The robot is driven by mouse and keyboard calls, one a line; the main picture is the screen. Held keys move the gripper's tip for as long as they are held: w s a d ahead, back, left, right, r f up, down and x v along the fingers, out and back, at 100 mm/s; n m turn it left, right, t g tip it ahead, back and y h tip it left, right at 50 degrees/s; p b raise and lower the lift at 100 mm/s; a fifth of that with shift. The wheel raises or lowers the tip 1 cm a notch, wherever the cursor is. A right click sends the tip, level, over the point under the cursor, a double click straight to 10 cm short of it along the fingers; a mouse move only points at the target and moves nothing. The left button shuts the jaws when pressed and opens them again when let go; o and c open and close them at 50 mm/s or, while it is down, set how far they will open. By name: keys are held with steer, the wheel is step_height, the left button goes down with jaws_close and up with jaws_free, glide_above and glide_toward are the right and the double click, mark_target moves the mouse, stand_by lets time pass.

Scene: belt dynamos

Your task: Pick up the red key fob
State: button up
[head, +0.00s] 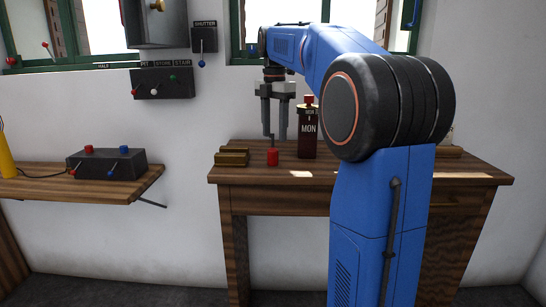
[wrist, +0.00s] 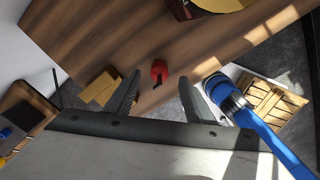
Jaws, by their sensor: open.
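The red key fob (head: 272,157) stands near the front edge of the wooden table, a small red cylinder-like piece. It also shows in the wrist view (wrist: 159,70), between and just beyond the fingertips, with a short dark part on its near side. My gripper (head: 274,137) points down above the fob, its fingers apart and empty. In the wrist view the open fingers (wrist: 160,78) lie to either side of the fob. I cannot tell the exact gap in height between the fingertips and the fob.
A brass-coloured block (head: 232,157) lies left of the fob. A dark bottle-like container (head: 308,135) marked MON, with a red top, stands close on the right. A shelf (head: 120,185) at left holds a switch box (head: 106,162). More switch boxes hang on the wall.

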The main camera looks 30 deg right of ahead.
mark_target(273, 148)
steer(key=shift+a+f, duration=0.2)
steer(key=shift+f, duration=1.7)
steer(key=shift+a+f, duration=0.15)
steer(key=shift+f, duration=1.7)
steer(key=c, duration=1.2)
